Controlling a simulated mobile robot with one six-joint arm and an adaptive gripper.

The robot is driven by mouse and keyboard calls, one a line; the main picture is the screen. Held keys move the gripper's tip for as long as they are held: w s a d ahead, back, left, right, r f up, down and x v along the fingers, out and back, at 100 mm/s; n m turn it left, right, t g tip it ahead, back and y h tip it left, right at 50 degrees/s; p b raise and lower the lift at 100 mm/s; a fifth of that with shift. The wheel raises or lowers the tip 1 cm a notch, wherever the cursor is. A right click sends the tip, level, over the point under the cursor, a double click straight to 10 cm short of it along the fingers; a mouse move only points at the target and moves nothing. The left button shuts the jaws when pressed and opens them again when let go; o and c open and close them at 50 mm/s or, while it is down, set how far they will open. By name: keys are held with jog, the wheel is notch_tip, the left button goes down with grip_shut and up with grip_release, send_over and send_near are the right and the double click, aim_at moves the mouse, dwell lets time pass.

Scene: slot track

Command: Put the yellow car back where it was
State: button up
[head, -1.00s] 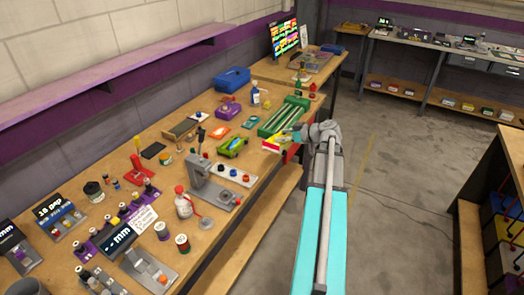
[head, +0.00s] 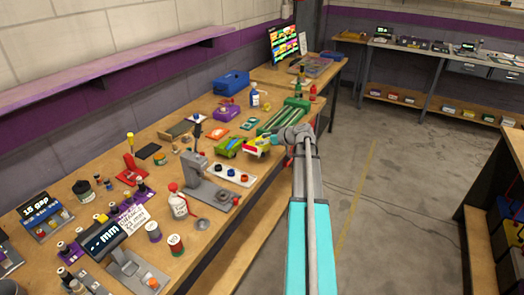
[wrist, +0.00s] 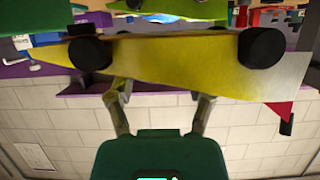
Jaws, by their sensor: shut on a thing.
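The yellow car (head: 256,147) is in my gripper (head: 274,138), over the front edge of the workbench in the head view. In the wrist view the yellow car (wrist: 175,62) spans the picture, with two black wheels and a red tip at the right. My gripper's two fingers (wrist: 162,98) reach up to it and are shut on it; the contact is partly hidden. A green car (head: 229,148) is just left of the yellow car in the head view. I cannot tell whether they touch. A green grooved block (head: 283,117) lies behind my gripper.
A grey press stand (head: 194,165) and a white tray with coloured knobs (head: 231,174) are near the front edge. An orange card (head: 220,133), a purple box (head: 227,113) and a blue box (head: 232,83) lie further back. The floor (head: 400,190) at the right is clear.

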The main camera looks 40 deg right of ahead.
aim_at(261, 146)
jog(key=shift+f, duration=0.1)
dwell(0.3)
jog(key=shift+w+f+b, duration=0.55)
jog(key=shift+f+b, duration=0.15)
jog(key=shift+b, duration=0.05)
jog(key=shift+s+f+b, duration=0.1)
jog(key=shift+f+b, duration=1.15)
jog(key=shift+f, duration=0.05)
jog(key=shift+f, duration=0.15)
jog(key=o, duration=1.2)
jog(key=shift+o, duration=0.2)
jog(key=shift+r, duration=0.2)
jog(key=shift+r, duration=0.1)
jog(key=p+v, duration=0.4)
jog(key=v, duration=0.8)
jog(key=shift+p, duration=0.35)
